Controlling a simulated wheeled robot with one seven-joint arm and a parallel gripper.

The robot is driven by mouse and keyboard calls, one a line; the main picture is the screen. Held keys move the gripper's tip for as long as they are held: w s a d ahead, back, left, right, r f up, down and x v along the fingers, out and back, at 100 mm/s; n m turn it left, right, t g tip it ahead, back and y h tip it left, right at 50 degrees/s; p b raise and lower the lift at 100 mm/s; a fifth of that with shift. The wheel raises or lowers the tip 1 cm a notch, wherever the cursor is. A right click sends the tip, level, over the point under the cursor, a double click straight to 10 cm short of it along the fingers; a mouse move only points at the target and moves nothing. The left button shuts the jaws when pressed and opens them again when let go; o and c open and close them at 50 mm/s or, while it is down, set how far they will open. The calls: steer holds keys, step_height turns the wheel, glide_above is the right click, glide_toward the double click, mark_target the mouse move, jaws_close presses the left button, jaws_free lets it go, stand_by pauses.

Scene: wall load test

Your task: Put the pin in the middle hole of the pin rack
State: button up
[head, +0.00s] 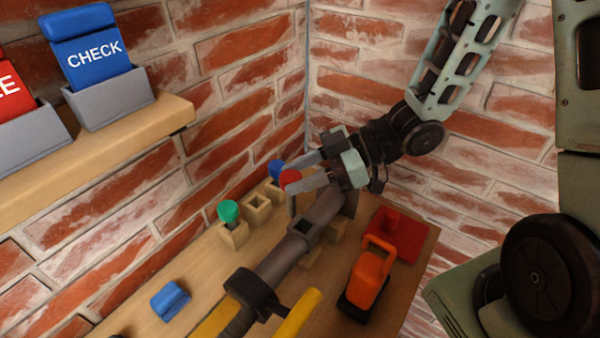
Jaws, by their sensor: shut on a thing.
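My gripper (291,177) is shut on a red-headed pin (290,177) and holds it above the back of the bench, just right of the pin rack. The pin's shank hangs down below the fingers and is partly hidden. The pin rack (257,216) is a row of wooden blocks with square holes. A green-headed pin (229,211) stands in the near block. The middle hole (257,200) is empty. A blue-headed pin (275,167) is at the far block, partly behind my fingers.
A large grey tool with a yellow handle (290,245) crosses the bench in front of the rack. An orange object (370,275), a red tray (408,240) and a small blue block (170,300) lie around it. A wooden shelf (165,120) with card holders juts from the left brick wall.

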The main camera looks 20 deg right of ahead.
steer(key=shift+f, duration=0.35)
steer(key=w+a+b, duration=0.2)
steer(key=w+a, duration=0.3)
steer(key=w, duration=0.3)
steer(key=shift+w+a+f, duration=0.15)
steer(key=shift+a+f, duration=0.05)
steer(key=shift+a, duration=0.1)
steer(key=shift+d+p, duration=0.1)
steer(key=shift+p, duration=0.45)
stand_by(1.1)
steer(key=shift+f, duration=0.2)
stand_by(0.4)
